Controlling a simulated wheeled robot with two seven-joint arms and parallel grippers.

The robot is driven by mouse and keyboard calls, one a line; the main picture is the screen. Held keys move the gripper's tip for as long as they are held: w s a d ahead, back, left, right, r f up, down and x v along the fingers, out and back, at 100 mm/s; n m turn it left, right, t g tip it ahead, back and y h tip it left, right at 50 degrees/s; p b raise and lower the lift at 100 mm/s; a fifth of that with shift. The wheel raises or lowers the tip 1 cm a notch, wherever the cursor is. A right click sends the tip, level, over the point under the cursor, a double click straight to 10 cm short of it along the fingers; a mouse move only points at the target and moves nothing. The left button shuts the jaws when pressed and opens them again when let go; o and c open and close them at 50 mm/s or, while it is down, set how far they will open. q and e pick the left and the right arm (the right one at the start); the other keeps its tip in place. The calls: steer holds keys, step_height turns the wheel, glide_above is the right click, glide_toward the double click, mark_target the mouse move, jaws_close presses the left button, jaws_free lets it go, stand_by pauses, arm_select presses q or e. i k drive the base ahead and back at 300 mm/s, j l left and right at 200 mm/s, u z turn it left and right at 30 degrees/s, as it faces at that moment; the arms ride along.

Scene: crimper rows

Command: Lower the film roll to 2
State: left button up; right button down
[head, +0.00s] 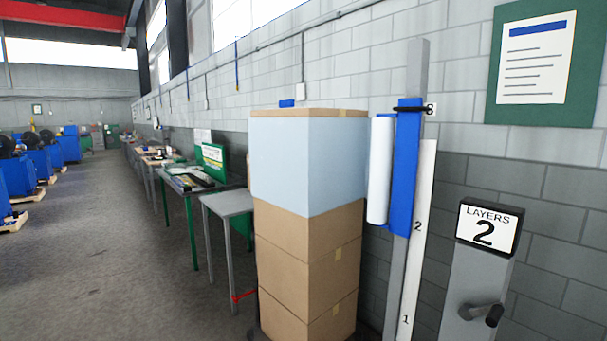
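The white film roll (380,170) hangs upright on a blue carriage (405,170) on a grey mast (415,62). A black pointer (412,109) there lies beside a mark that looks like 3. The marks 2 and 1 are lower on the strip. A grey post (470,285) has a sign (488,231) reading "LAYERS 2" and a crank with a black handle (494,315). Neither of my grippers is in view.
A stack of cardboard boxes (308,265) stands left of the roll, its upper part covered in pale blue. Tables (228,202) line the wall behind it. A green notice board (545,62) hangs at upper right.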

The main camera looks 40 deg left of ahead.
mark_target(408, 115)
steer(key=u, duration=0.8)
steer(key=i+j, duration=0.1)
